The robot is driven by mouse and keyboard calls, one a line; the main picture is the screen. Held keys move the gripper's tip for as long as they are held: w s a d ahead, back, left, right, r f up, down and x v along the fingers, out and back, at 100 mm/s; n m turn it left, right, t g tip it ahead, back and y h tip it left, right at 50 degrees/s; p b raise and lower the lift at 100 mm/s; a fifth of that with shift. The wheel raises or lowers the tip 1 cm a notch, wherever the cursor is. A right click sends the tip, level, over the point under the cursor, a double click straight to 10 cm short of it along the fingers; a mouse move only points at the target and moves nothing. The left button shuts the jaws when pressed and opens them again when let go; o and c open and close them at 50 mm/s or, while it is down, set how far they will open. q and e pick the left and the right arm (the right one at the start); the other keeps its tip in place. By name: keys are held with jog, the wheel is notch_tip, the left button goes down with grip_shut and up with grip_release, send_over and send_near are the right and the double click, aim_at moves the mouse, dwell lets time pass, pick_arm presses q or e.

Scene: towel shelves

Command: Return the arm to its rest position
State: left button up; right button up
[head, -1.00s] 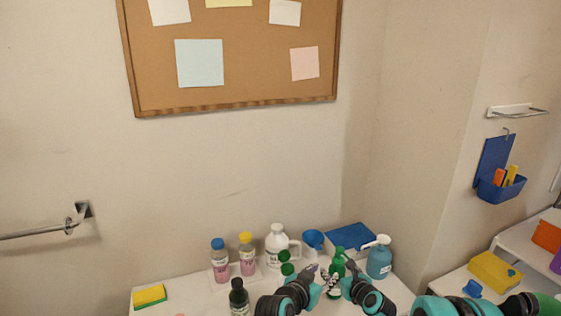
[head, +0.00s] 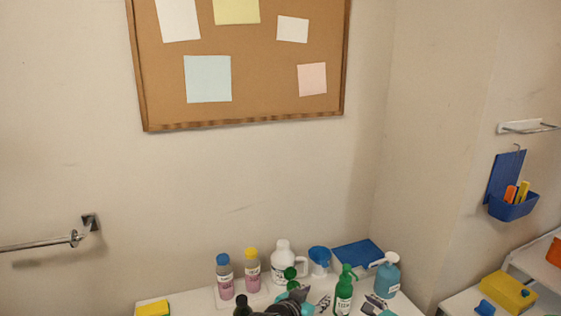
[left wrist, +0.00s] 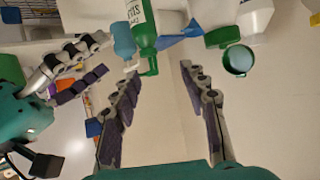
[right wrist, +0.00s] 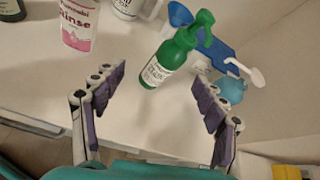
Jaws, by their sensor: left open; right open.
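My left gripper (head: 306,296) shows low in the head view, in front of the bottles. My right gripper (right wrist: 158,85) is open and empty in the right wrist view. The green spray bottle (right wrist: 168,62) stands just beyond its fingertips, apart from them. In the head view the same green bottle (head: 344,296) stands upright on the white table; the right gripper (head: 376,300) is partly seen at the bottom edge.
Two pink-labelled bottles (head: 225,284), a white jug (head: 283,262), a blue-topped cup (head: 319,262) and a blue pump bottle (head: 387,276) crowd the table. A sponge (head: 153,308) lies at left. A shelf with a yellow box (head: 508,291) stands at right.

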pick_arm(q)
jog(key=s+a+f+n+g+y, duration=0.1)
jog(key=s+a+f+n+y, duration=0.1)
jog(key=s+a, duration=0.9)
jog(key=s+a+f+n+g+y, duration=0.2)
jog(key=s+a+n+y, duration=0.2)
jog(key=s+a, duration=0.8)
jog(key=a, duration=0.4)
jog(key=shift+s+f+n+g+y, duration=0.2)
jog(key=shift+n+g+y, duration=0.1)
jog(key=shift+n+y, duration=0.1)
pick_arm(e)
jog(key=s+a+n+g+h, duration=0.1)
jog(key=s+a+n+g, duration=0.1)
jog(key=s+n, duration=0.9)
jog(key=s+a+r+n+g+h, duration=0.1)
jog(key=s+n+g+h, duration=0.1)
jog(key=s+n, duration=1)
jog(key=n+g, duration=0.1)
jog(key=n, duration=0.5)
jog(key=shift+a, duration=0.4)
jog(key=shift+s+r, duration=0.1)
